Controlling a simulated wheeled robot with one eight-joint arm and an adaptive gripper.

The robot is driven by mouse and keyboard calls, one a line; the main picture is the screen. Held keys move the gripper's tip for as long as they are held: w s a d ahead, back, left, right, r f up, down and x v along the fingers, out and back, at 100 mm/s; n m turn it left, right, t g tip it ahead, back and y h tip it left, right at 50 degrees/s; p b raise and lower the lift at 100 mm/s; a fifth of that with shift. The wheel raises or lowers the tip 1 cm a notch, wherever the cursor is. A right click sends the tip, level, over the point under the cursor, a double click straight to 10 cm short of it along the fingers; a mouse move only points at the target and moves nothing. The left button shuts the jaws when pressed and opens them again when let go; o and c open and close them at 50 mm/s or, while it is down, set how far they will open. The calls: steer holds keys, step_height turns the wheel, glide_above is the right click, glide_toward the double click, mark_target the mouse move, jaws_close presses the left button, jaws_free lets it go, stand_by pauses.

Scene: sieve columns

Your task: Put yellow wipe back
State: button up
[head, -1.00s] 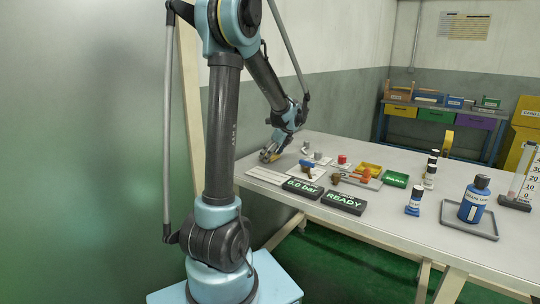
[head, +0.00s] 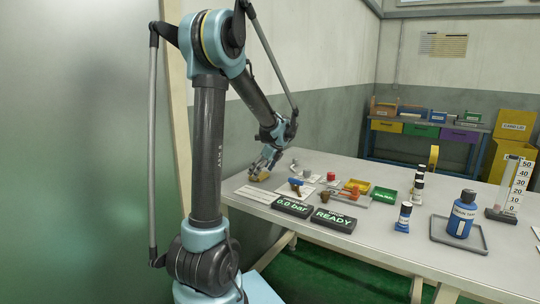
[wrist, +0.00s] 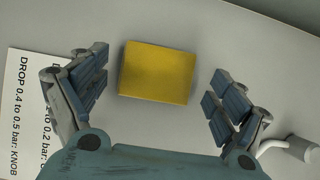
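The yellow wipe (wrist: 157,72) is a flat-topped yellow block on the grey table in the wrist view. It lies between the two spread fingers of my gripper (wrist: 159,92), with a gap on each side. The fingers are open and do not touch it. In the head view my gripper (head: 262,166) is low over the far left part of the table, and the yellow wipe (head: 260,177) shows just beneath it.
A white instruction card (wrist: 28,115) lies left of my gripper and a pale bent fitting (wrist: 290,147) lies right. The table's far edge is close.

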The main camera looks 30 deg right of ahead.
steer(key=v, duration=1.6)
steer(key=a+f+n+g, duration=0.1)
steer(key=a+f+n, duration=0.2)
steer(key=a+n, duration=0.8)
steer(key=a+f+n+g, duration=0.2)
steer(key=a+n, duration=0.1)
steer(key=a, duration=1.6)
steer(key=s+a+f+n+h, duration=0.2)
steer(key=s+a+f+n, duration=1.2)
steer(key=n, duration=0.3)
steer(key=shift+s+f+n, duration=0.3)
steer(key=shift+s, duration=0.05)
steer(key=shift+a, duration=0.15)
